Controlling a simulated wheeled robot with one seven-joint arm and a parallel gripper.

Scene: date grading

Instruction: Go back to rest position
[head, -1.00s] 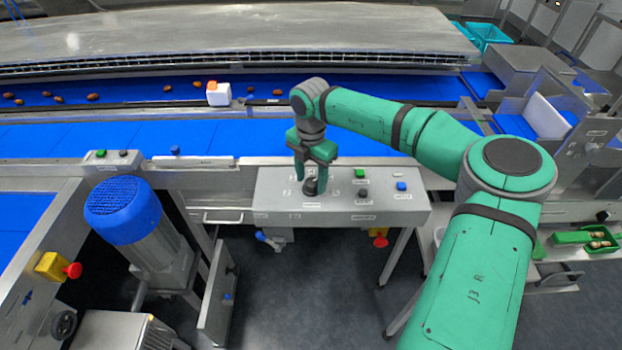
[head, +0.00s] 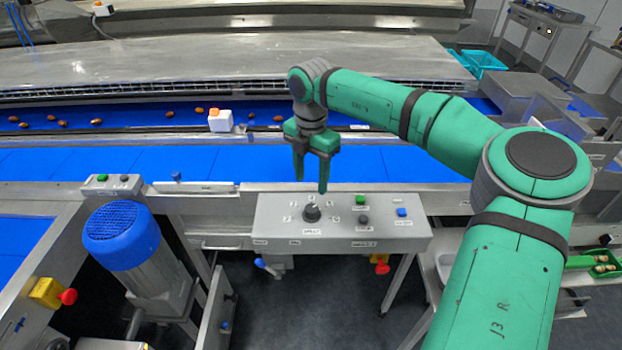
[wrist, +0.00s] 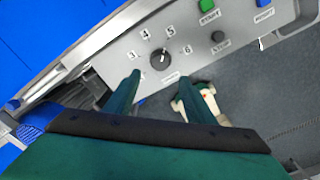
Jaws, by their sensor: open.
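My gripper (head: 311,180) is open and empty, pointing down above the control panel (head: 340,237). Its two green fingers also show in the wrist view (wrist: 160,95), spread apart. The black rotary knob (head: 312,213) on the panel stands below the fingertips, free of them. In the wrist view the knob (wrist: 160,59) lies beyond the fingers, with numbers around it; its white mark is visible but too small to read surely in the head view.
A green button (head: 361,200), a grey button (head: 364,220) and a blue button (head: 402,211) sit right of the knob. Behind is the blue conveyor (head: 110,160) with dates and a white box (head: 220,121) beyond. A blue-capped motor (head: 122,236) stands at left.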

